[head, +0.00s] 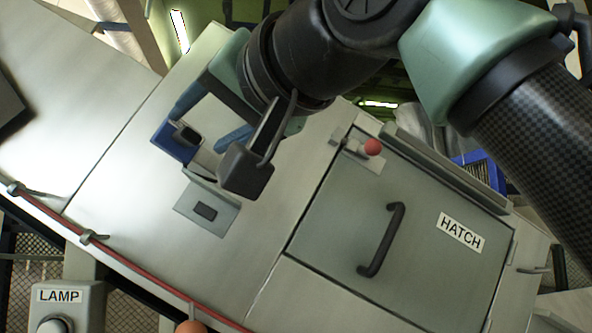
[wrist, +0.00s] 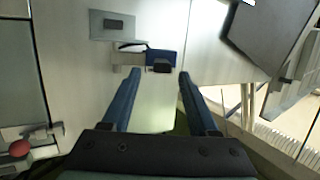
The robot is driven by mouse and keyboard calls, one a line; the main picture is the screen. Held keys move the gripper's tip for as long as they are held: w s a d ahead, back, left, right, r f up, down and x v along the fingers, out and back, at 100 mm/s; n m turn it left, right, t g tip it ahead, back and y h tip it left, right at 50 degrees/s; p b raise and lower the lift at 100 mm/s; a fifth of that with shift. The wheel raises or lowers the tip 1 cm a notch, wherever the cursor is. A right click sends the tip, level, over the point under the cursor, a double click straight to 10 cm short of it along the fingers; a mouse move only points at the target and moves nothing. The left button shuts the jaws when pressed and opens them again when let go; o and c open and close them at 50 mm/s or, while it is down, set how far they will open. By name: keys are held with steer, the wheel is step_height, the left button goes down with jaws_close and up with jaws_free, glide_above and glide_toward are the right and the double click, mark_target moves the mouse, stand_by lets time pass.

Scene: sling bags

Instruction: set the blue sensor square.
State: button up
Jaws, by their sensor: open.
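The blue sensor (head: 172,144) is a small dark-blue block with a black knob on the pale panel. It also shows in the wrist view (wrist: 153,57), just beyond my fingertips and roughly between their lines. My gripper (head: 198,127) is open and empty, its two blue fingers pointing at the panel; it also shows in the wrist view (wrist: 158,73). The sensor lies apart from both fingers there. A grey bracket with a white and black part adjoins the sensor on its left in the wrist view. In the head view, my gripper hides part of this area.
A grey plate with a dark square (head: 222,220) is beside the sensor on the panel. A hatch (head: 335,215) with a black handle and a red knob (head: 373,147) is to the right. A red cable (head: 130,262) runs along the panel's lower edge, above a lamp box (head: 88,300).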

mark_target(189, 137)
steer(key=p+x, duration=0.2)
steer(key=x, duration=0.2)
steer(key=shift+a+r, duration=0.2)
steer(key=shift+a, duration=0.1)
steer(key=shift+w+a+f, duration=0.2)
steer(key=shift+w+a, duration=0.05)
steer(key=shift+w, duration=0.2)
jaws_close()
stand_by(0.8)
